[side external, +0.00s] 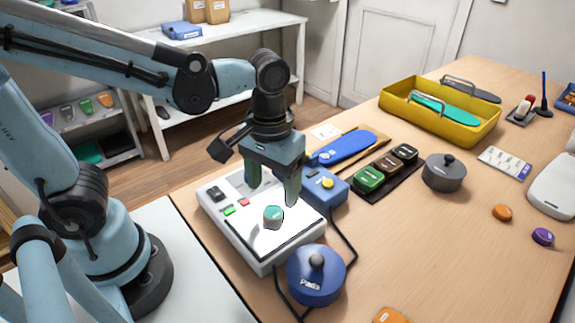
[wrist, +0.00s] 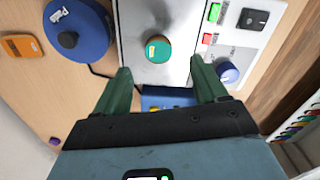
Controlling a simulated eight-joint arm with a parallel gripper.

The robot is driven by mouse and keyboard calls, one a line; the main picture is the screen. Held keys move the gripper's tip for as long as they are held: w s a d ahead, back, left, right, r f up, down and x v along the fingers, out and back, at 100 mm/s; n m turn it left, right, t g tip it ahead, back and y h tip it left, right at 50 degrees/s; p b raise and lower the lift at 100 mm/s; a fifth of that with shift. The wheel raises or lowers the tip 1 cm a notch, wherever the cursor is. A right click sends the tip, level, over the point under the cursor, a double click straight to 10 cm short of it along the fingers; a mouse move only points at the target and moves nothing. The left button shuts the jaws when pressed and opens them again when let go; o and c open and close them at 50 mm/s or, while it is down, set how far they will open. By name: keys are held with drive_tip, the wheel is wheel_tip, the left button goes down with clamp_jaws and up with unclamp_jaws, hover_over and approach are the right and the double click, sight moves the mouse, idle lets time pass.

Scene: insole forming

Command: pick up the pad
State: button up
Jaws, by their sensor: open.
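A small round teal-topped piece (side external: 273,214), apparently the pad, sits on the pale flat plate of a white machine (side external: 238,192). Its side looks grey, and a small label shows on its top. In the wrist view the piece (wrist: 158,49) lies just beyond my fingertips, between their lines. My gripper (side external: 273,193) is open and empty, pointing down above the plate, with its green fingers on either side of the piece and apart from it. The gripper also shows in the wrist view (wrist: 160,66). A blue round lidded pot (side external: 316,278) labelled "Pads" stands beside the machine.
A blue box (side external: 325,188) with a yellow button stands close behind my right finger. Beyond are a blue insole shape (side external: 345,147), a black tray of small boxes (side external: 388,170), a grey pot (side external: 443,174) and a yellow bin (side external: 440,117). The table's right front is mostly clear.

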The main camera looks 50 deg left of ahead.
sight(274, 212)
drive_tip(key=shift+d+f, duration=0.1)
drive_tip(key=shift+f, duration=2.55)
drive_tip(key=c, duration=1.1)
